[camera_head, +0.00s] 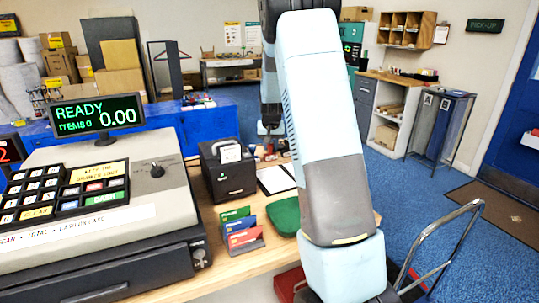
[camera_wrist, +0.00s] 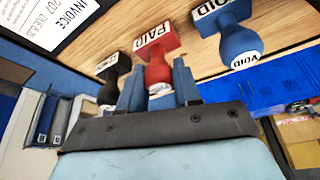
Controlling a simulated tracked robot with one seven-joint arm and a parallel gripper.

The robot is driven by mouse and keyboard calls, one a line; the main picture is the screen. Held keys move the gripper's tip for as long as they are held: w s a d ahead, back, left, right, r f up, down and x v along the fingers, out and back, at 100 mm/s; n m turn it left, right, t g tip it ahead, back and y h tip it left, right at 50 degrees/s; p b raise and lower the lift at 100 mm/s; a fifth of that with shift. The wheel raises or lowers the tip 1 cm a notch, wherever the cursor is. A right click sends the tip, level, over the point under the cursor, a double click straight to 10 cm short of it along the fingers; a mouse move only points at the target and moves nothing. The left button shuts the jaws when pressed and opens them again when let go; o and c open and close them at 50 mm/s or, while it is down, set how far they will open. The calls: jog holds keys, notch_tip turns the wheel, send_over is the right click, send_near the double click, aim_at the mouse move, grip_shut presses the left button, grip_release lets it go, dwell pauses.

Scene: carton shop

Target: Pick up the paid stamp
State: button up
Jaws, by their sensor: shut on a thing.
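The paid stamp (camera_wrist: 155,40) is red, with a white label reading PAID, and shows at the top middle of the wrist view. My gripper (camera_wrist: 159,70) has its two blue fingers on either side of the stamp's rounded red handle and is shut on it. I cannot tell whether the stamp's base is touching the wooden counter (camera_wrist: 200,60). In the head view my arm hides most of the gripper and the stamps.
A blue VOID stamp (camera_wrist: 240,45) stands to the right of the red one, and a black stamp (camera_wrist: 108,75) is close on the left. An invoice sheet (camera_wrist: 55,22) lies at upper left. A cash register (camera_head: 100,200) and card rack (camera_head: 240,232) occupy the counter.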

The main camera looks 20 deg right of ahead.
jog(key=shift+r, duration=0.6)
jog(key=v, duration=0.2)
jog(key=shift+w+d+r, duration=0.1)
jog(key=shift+r, duration=0.3)
jog(key=shift+s+a+r, duration=0.55)
jog(key=shift+s+r, duration=1)
jog(key=shift+s, duration=0.65)
jog(key=shift+s+a+r, duration=0.55)
jog(key=shift+s+r, duration=1)
jog(key=shift+s, duration=0.65)
jog(key=shift+s+a+r, duration=0.55)
jog(key=shift+s+r, duration=0.95)
jog(key=shift+s, duration=0.7)
